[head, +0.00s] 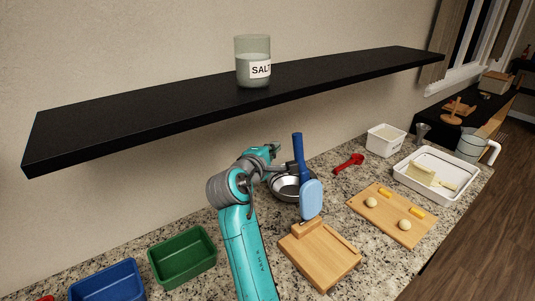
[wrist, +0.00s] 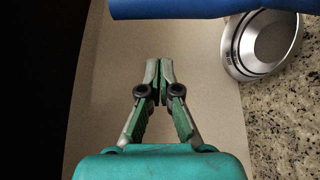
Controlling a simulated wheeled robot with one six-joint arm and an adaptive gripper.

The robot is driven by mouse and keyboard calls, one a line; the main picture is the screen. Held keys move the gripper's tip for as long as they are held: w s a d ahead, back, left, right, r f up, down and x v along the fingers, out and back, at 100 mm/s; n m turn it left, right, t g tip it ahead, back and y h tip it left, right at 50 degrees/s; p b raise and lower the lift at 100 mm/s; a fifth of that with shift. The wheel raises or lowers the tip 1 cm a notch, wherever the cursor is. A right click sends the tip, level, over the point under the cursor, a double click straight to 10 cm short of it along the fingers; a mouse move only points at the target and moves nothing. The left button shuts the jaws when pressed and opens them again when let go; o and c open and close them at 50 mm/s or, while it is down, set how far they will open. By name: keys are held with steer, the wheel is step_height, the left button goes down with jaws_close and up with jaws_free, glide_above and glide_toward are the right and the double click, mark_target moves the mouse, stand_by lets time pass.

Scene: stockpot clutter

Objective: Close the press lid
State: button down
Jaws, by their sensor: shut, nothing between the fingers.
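The press stands on the counter, with a wooden base (head: 325,262) and a light blue lid plate (head: 311,199). The lid stands upright at the back of the base, so the press is open. Its dark blue handle (head: 298,150) points up and also crosses the top of the wrist view (wrist: 200,8). My gripper (head: 275,149) is just left of the handle, near its upper part. In the wrist view my gripper (wrist: 159,64) has its fingertips together with nothing between them. A gap shows between the fingertips and the handle.
A black shelf (head: 130,120) with a salt jar (head: 252,71) hangs above. Green (head: 182,256) and blue bins (head: 108,284) stand left; a board with dough balls (head: 385,214) and a white tray (head: 440,193) lie right.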

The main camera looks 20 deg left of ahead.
steer(key=d, duration=0.3)
steer(key=shift+w+d+r, duration=0.1)
steer(key=shift+d+r, duration=0.3)
stand_by(0.4)
steer(key=s+d+f+m+t+h, duration=0.2)
steer(key=s+d+m+t, duration=0.3)
steer(key=s+d+m, duration=0.75)
steer(key=s+d+f+n, duration=0.1)
steer(key=s+d+f, duration=0.2)
steer(key=d+f, duration=0.3)
steer(key=s+d+f+n, duration=0.1)
steer(key=s+d+f, duration=0.2)
steer(key=d+f, duration=0.3)
steer(key=shift+s+f+h, duration=0.35)
steer(key=shift+f+h, duration=0.05)
steer(key=shift+f, duration=0.7)
